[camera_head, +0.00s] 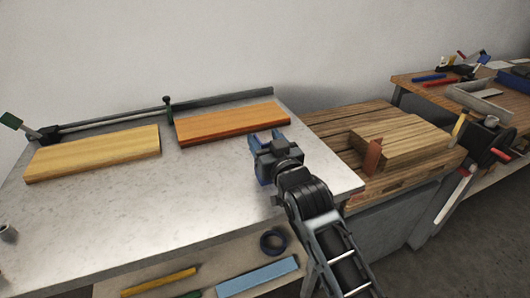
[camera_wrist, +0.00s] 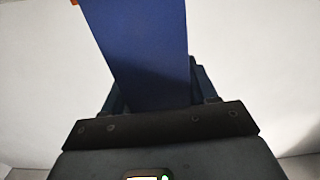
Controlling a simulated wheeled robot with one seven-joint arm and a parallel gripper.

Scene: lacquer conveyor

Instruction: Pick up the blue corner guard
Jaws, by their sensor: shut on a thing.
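The blue corner guard (camera_wrist: 145,50) fills the middle of the wrist view as a flat dark blue face. It runs from between my fingers up past the top edge of the picture. My gripper (camera_wrist: 158,95) is shut on it, with a dark finger at each side. There, blue shows around the gripper's end, but I cannot tell guard from fingers. The guard's far end is out of the wrist view.
An orange board (camera_head: 230,122) and a yellow board (camera_head: 95,153) lie along the worktop's back rail (camera_head: 130,122). The worktop's front middle (camera_head: 150,215) is clear.

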